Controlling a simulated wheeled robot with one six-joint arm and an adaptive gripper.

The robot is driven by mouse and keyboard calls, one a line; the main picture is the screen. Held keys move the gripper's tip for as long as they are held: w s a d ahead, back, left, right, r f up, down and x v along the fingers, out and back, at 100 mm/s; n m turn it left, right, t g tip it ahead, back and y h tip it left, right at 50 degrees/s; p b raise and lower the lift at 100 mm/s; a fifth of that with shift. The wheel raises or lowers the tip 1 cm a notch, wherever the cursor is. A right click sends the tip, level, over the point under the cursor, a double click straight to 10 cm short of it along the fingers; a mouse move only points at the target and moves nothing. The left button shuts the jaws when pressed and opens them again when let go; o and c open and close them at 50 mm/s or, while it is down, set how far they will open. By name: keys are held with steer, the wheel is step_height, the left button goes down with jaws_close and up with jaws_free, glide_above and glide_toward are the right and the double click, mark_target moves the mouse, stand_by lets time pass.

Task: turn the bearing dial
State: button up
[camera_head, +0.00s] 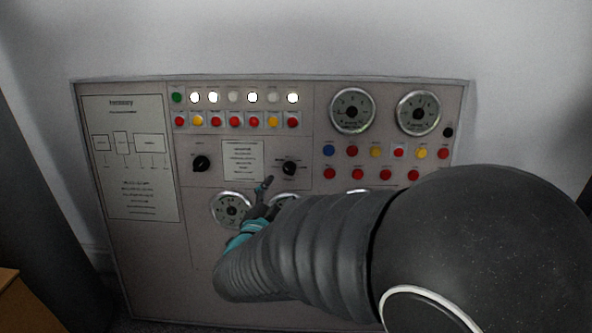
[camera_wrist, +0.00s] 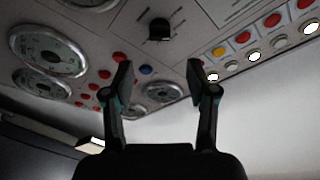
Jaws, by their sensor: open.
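Two black knobs are on the grey panel (camera_head: 150,270) in the head view: a left knob (camera_head: 201,163) and a right knob (camera_head: 290,168). Their labels are too small to read, so I cannot tell which is the bearing dial. My gripper (camera_head: 267,184) is just left of and below the right knob, partly hidden by my arm. In the wrist view my gripper (camera_wrist: 158,78) is open with nothing between its fingers. A black knob (camera_wrist: 159,28) with marks around it shows beyond the fingertips, apart from them.
Round gauges (camera_head: 352,110) sit at the panel's upper right, with others lower down (camera_head: 231,209), some behind my arm. Colored buttons (camera_head: 375,152) and lit white lamps (camera_head: 252,97) surround the knobs. A paper chart (camera_head: 130,185) is at the left. A brown box edge (camera_head: 8,280) stands lower left.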

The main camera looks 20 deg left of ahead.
mark_target(289, 171)
steer(key=w, duration=0.8)
steer(key=shift+w+a, duration=0.2)
steer(key=shift+w, duration=0.2)
jaws_close()
